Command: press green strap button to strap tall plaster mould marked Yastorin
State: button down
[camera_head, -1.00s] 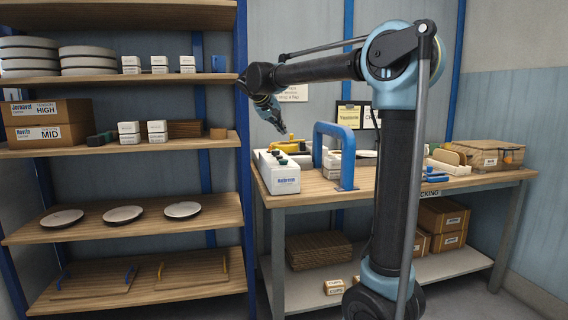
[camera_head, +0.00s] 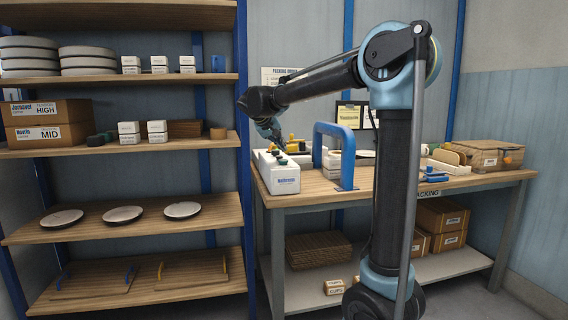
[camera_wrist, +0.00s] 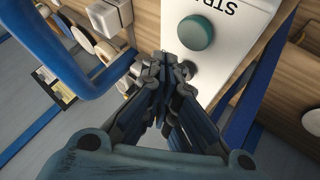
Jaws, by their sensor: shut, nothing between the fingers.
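In the wrist view, a round green button (camera_wrist: 196,32) sits on the top face of a white box (camera_wrist: 240,50) beside upside-down lettering that starts "STR". My gripper (camera_wrist: 168,62) is shut and empty. In the head view my gripper (camera_head: 282,149) is low over the white box (camera_head: 284,187) at the bench's left end. The box's front label is too small to read surely. I cannot pick out the Yastorin mould.
A blue arch (camera_head: 335,130) stands just right of the white box on the bench (camera_head: 380,188). Shelves with plates and boxes stand at left; cartons (camera_head: 490,155) sit at the bench's right.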

jog(key=shift+f, duration=0.95)
jog(key=shift+s+f, duration=0.1)
jog(key=shift+f, duration=0.8)
dwell(1.7)
jog(key=shift+r, duration=0.15)
dwell(0.3)
jog(key=shift+r, duration=0.8)
jog(key=shift+r, duration=0.15)
jog(key=shift+r, duration=2.4)
